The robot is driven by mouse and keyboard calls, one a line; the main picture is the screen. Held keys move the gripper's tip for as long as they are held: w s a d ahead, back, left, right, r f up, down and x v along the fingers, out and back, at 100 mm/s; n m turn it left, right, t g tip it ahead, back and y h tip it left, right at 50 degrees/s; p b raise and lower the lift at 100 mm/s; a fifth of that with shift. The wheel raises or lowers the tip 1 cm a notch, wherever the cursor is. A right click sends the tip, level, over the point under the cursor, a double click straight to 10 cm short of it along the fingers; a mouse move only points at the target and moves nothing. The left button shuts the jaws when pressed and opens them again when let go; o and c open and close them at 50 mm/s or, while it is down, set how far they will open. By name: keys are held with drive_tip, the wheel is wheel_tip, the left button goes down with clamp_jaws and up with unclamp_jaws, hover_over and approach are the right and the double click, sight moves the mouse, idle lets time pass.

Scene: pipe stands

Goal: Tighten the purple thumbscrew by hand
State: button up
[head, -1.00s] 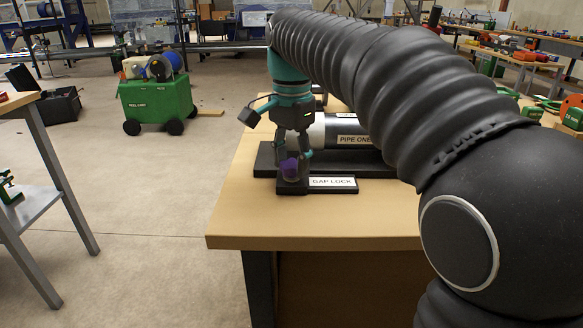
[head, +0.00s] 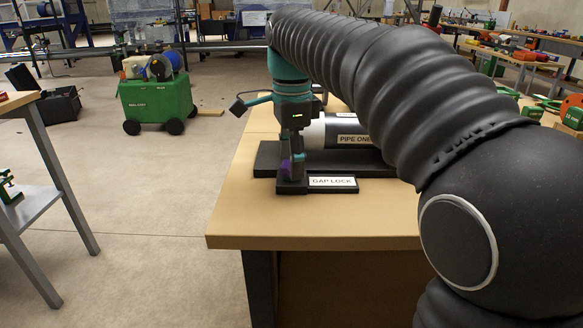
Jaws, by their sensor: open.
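One finger covers part of the thumbscrew, and purple shows to the left of that finger. The jaws are open; I cannot tell whether a finger touches the thumbscrew.
A pipe labelled PIPE ONE (head: 350,130) lies on a black stand just behind the thumbscrew, partly hidden by my arm. The wooden bench top (head: 250,220) is clear in front and to the left. A green cart (head: 157,100) stands on the floor beyond.

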drive_tip(key=shift+r, duration=2.95)
